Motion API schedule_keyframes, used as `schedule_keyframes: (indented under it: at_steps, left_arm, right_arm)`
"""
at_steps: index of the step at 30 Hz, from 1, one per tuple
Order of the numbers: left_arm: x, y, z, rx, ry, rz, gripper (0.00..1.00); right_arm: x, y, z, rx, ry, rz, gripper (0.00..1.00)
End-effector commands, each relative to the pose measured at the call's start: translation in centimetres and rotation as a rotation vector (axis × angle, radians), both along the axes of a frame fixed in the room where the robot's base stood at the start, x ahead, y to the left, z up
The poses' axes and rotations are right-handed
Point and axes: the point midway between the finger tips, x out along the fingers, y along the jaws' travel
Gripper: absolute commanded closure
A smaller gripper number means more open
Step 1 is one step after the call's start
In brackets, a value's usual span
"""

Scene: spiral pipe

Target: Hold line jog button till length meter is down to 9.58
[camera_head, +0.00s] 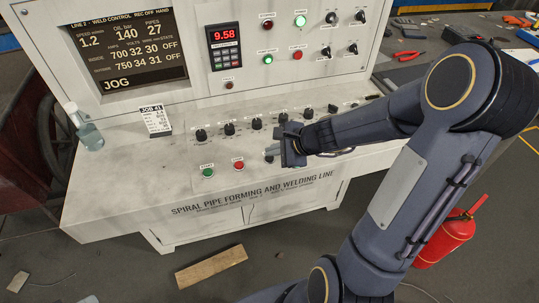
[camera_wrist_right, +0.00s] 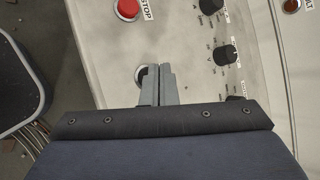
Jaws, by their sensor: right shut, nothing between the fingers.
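The length meter (camera_head: 226,34) is a dark panel unit with a red display that reads 9.58. The screen (camera_head: 123,48) to its left shows JOG at the bottom. My right gripper (camera_head: 283,151) is shut and empty, low over the console's sloped desk. A dark round button with a pale ring, probably the line jog button, shows in the right wrist view (camera_wrist_right: 141,75), partly hidden by the closed fingertips (camera_wrist_right: 159,70). The fingertips are at this button; I cannot tell whether they press it. My left gripper is not in view.
A green start button (camera_head: 207,173) and a red stop button (camera_head: 238,164) sit left of the gripper. Black knobs (camera_head: 229,128) line the desk behind. A bottle (camera_head: 89,131) and a job card (camera_head: 155,121) stand at left. A fire extinguisher (camera_head: 446,236) stands at right.

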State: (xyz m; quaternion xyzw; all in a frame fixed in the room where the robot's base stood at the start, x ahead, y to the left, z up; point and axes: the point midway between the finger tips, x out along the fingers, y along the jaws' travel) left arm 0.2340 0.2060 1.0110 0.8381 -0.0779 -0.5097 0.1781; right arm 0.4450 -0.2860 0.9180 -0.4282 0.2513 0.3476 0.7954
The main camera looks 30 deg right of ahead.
Motion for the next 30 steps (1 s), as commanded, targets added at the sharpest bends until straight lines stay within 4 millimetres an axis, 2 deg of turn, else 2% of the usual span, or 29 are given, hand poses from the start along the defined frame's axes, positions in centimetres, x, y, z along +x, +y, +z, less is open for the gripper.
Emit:
schedule_keyframes:
  at_steps: [3, 16, 30]
  left_arm:
    - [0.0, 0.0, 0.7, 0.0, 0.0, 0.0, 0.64]
    - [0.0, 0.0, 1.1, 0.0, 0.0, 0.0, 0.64]
    - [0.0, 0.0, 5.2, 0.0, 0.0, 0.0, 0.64]
  right_arm:
    - [0.0, 0.0, 0.8, 0.0, -0.001, -0.001, 1.0]
    - [0.0, 0.0, 1.3, 0.0, -0.001, -0.001, 1.0]
    - [0.0, 0.0, 5.8, 0.0, -0.002, 0.0, 1.0]
